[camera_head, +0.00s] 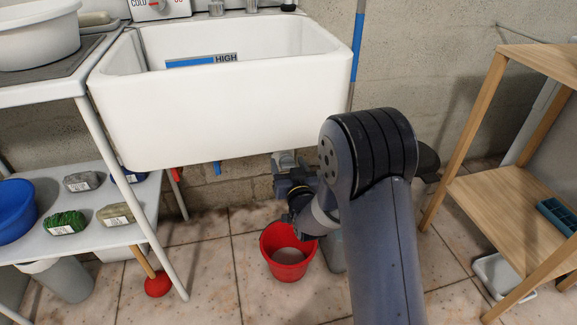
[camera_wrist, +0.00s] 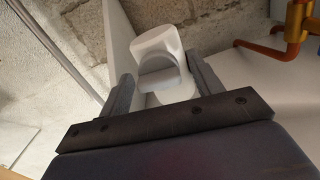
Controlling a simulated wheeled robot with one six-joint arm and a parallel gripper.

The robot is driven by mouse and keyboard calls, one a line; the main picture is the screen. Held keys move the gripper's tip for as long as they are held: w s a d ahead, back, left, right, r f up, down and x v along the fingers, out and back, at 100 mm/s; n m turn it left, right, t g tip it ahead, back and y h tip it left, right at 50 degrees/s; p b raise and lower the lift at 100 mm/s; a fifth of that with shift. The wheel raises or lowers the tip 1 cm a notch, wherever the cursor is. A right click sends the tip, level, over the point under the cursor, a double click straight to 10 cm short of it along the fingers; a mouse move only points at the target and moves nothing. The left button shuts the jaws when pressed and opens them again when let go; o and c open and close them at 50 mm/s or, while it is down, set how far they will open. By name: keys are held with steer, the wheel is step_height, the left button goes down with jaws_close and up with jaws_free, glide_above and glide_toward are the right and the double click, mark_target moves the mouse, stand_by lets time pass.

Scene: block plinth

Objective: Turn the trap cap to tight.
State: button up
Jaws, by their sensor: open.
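The trap cap (camera_wrist: 158,50) shows in the wrist view as a pale grey rounded piece with a raised grip, ahead of my gripper. My gripper (camera_wrist: 160,74) is open, with one finger to the left of the cap's lower part and one to the right. Gaps show between the fingers and the cap, and I cannot tell how deep the cap sits between them. In the head view my gripper (camera_head: 287,181) is under the white sink (camera_head: 225,115), close to a grey trap part (camera_head: 286,160). My own arm hides much of that area.
A red bucket (camera_head: 287,272) stands on the floor below my gripper. A copper-coloured pipe (camera_wrist: 290,30) is at the upper right of the wrist view. A white shelf (camera_head: 100,225) stands left and a wooden shelf (camera_head: 505,205) right. Some tiled floor between is clear.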

steer(key=c, duration=0.9)
steer(key=shift+c, duration=0.2)
